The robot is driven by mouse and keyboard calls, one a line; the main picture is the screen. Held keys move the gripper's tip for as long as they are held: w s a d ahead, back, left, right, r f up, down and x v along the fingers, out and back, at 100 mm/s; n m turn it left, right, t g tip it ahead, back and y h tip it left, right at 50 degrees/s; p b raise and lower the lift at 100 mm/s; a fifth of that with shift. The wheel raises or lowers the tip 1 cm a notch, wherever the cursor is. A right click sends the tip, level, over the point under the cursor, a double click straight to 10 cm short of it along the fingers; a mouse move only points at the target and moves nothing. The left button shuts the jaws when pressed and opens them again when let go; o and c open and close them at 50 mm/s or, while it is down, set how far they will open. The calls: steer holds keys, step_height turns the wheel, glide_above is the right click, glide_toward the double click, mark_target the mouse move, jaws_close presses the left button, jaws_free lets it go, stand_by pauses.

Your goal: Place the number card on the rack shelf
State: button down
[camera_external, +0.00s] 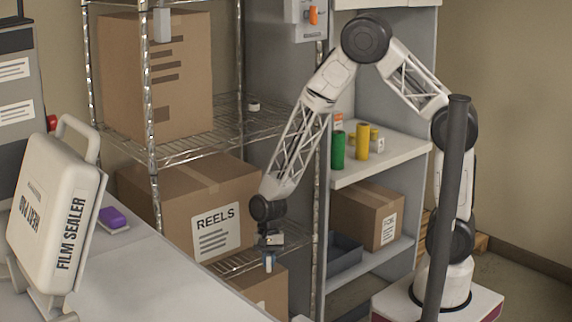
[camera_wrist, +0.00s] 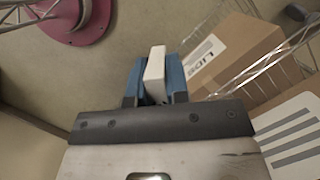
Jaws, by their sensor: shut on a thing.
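My gripper (camera_external: 268,262) hangs low in front of the wire rack, just right of the REELS box, pointing down. In the wrist view its blue fingers (camera_wrist: 157,85) are shut on a small white slab, which I take to be the number card (camera_wrist: 155,72). Its face and any number on it cannot be read. The wire rack has a middle shelf (camera_external: 190,146) and a lower shelf (camera_external: 238,264). The gripper is near the height of the lower shelf; whether the card touches anything cannot be told.
A large carton (camera_external: 178,75) fills much of the middle shelf, with a small white roll (camera_external: 253,107) at its right end. The REELS box (camera_external: 180,205) sits on the lower shelf. A carton (camera_wrist: 235,50) is near the gripper. The film sealer (camera_external: 55,215) stands on the bench (camera_external: 150,285).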

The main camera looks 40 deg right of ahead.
steer(key=w+a+r+n, duration=0.2)
steer(key=a+r, duration=1.2)
steer(key=a, duration=0.3)
step_height(320, 180, up, 24)
steer(key=n+h, duration=0.1)
steer(key=n, duration=0.3)
glide_above(137, 287)
steer(key=w+d, duration=1.3)
steer(key=w, duration=0.3)
steer(key=shift+s+d+g, duration=0.1)
steer(key=shift+s+g, duration=0.05)
steer(key=shift+g, duration=0.25)
steer(key=s+a+r+n, duration=0.1)
steer(key=s+a+r, duration=0.1)
steer(key=s+a, duration=0.4)
steer(key=s+a+r+n+h, duration=0.1)
steer(key=s+a+r, duration=0.1)
steer(key=s+a, duration=0.5)
steer(key=shift+s+r, duration=0.25)
steer(key=shift+s, duration=0.6)
steer(key=shift+f, duration=2)
steer(key=shift+f, duration=0.1)
steer(key=shift+f, duration=1.9)
steer(key=shift+f, duration=0.1)
